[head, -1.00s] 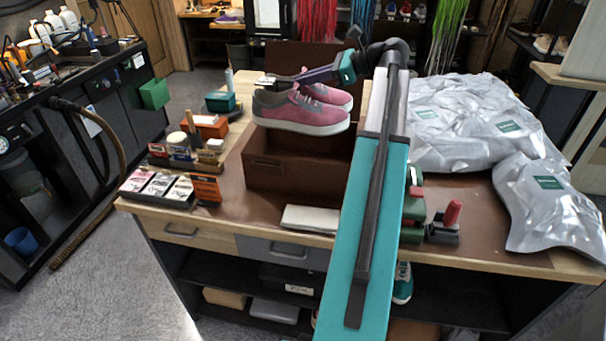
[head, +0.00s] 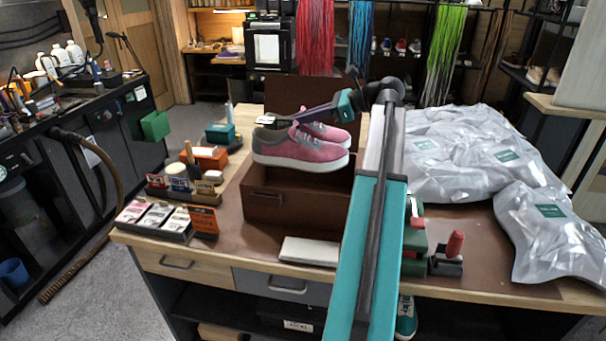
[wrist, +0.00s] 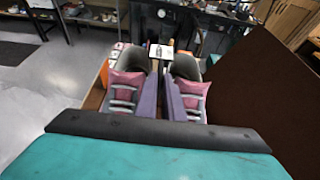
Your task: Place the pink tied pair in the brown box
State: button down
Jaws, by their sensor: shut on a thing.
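The pink tied pair (head: 303,150) is two pink sneakers with white soles and grey heels. It hangs just above the open brown box (head: 300,204), whose lid stands up behind. My gripper (head: 270,121) is shut between the two shoes, with a small pale tag at its tips. In the wrist view, my gripper (wrist: 172,60) reaches between the shoes, one pink shoe (wrist: 126,92) on the left and one on the right. What the fingers grip between the shoes is mostly hidden. The inside of the box is largely hidden by the shoes.
Silvery bags (head: 480,160) cover the right of the bench. A rack of small cards (head: 165,217) and several jars stand left of the box. A red-handled tool (head: 450,254) stands right of my arm.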

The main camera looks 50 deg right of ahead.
notch_tip(320, 180, down, 12)
jog(key=p, duration=0.1)
jog(key=shift+p, duration=0.4)
jog(key=shift+f, duration=0.1)
jog(key=shift+f+p, duration=0.35)
jog(key=shift+f, duration=1.5)
jog(key=shift+f, duration=0.6)
jog(key=c, duration=2.2)
grip_release()
jog(key=shift+f, duration=0.1)
jog(key=o, duration=0.3)
jog(key=shift+r, duration=0.2)
